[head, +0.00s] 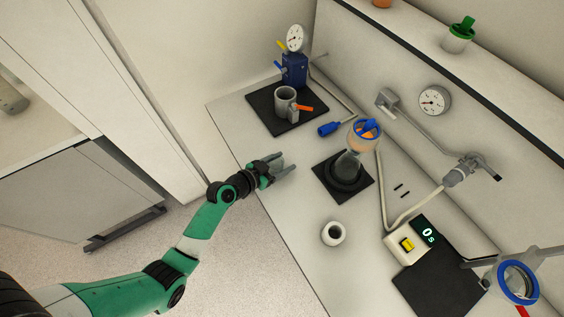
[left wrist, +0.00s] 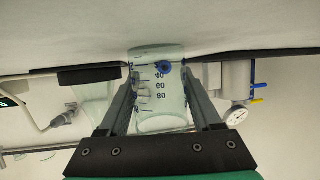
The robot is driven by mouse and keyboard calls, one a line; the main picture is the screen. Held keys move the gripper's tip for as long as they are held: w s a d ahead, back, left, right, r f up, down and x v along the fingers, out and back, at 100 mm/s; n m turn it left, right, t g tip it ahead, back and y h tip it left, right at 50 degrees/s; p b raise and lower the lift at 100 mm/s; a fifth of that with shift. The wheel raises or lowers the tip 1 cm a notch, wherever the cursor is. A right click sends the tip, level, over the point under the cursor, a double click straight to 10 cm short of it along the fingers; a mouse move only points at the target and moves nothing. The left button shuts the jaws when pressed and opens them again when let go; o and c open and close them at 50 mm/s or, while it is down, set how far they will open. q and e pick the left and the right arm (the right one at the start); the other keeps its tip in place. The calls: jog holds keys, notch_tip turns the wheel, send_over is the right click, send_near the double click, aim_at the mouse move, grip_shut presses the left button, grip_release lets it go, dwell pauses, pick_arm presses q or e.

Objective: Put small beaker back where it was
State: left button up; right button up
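The small beaker (left wrist: 160,92) is clear glass with dark graduation marks, and it shows between the fingers of my left gripper in the left wrist view. My left gripper (head: 284,170) is over the front edge of the counter in the head view. Its fingers are on either side of the beaker and appear shut on it. The glass can hardly be made out in the head view. The left wrist picture is upside down, with the counter along its top. My right gripper cannot be made out in these frames.
A dark plate (head: 264,113) bears a grey cup (head: 286,100) near the blue gauge device (head: 294,70). A blue-handled tool (head: 329,128) lies beyond the gripper. A glass flask (head: 348,165) stands on a black base (head: 326,181). A white jar (head: 333,233) stands nearer the front.

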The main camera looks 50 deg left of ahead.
pick_arm(q)
jog(key=o, duration=0.3)
jog(key=shift+r, duration=0.1)
jog(key=shift+s+r+p, duration=0.15)
jog(key=shift+r+p, duration=0.05)
jog(key=shift+p, duration=0.1)
jog(key=p+v, duration=0.1)
jog(key=v, duration=1)
jog(key=shift+s+r, duration=0.1)
jog(key=shift+s, duration=0.25)
